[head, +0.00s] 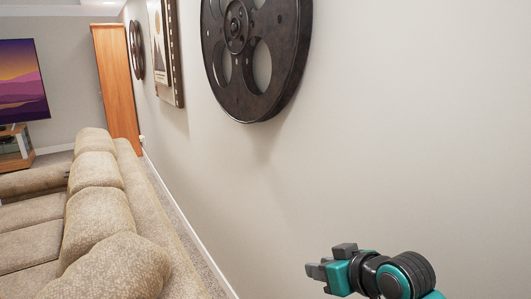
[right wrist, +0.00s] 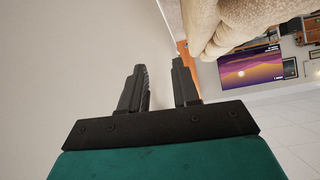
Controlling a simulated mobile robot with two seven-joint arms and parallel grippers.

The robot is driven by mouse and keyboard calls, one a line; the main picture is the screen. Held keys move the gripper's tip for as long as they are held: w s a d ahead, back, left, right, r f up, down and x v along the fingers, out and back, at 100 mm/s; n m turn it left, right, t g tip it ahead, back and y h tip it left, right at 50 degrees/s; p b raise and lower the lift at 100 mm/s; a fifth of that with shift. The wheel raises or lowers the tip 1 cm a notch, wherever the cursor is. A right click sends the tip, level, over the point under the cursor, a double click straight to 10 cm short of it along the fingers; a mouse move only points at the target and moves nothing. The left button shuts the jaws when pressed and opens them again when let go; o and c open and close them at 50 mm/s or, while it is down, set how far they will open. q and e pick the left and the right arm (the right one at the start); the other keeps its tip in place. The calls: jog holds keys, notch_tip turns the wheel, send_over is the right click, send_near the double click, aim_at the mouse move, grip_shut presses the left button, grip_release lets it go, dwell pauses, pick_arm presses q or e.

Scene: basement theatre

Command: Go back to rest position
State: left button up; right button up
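My right gripper (head: 322,264) is at the lower right of the head view, in front of the pale wall and pointing left. In the right wrist view its two dark fingers (right wrist: 160,82) stand apart with nothing between them. The wall shows to the left of the fingers, and part of the sofa is beyond them at the upper right. My left gripper and left arm are not in the head view.
A beige sofa (head: 100,215) fills the lower left. A narrow carpet strip (head: 172,205) runs between it and the wall (head: 400,130). A large dark film reel (head: 290,60) hangs on the wall. A wooden door or panel (head: 117,90) and a television (head: 22,82) are farther back.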

jog(key=s+d+f+m+g+h, duration=0.1)
jog(key=s+d+f+g+h, duration=0.2)
jog(key=s, duration=0.6)
jog(key=s+d+f+m+g, duration=0.1)
jog(key=s+d+f, duration=0.2)
jog(key=s+f, duration=0.45)
jog(key=s+d+f+m+g+h, duration=0.1)
jog(key=s+d+f+g+h, duration=0.15)
jog(key=s, duration=0.85)
jog(key=w+a+f+t+y, duration=0.2)
jog(key=w+f+t, duration=0.4)
jog(key=f, duration=0.3)
jog(key=shift+w+a+n+t, duration=0.15)
jog(key=shift+w+n+t, duration=0.15)
jog(key=shift+t, duration=0.55)
jog(key=shift+w+a, duration=0.1)
jog(key=shift+a, duration=0.05)
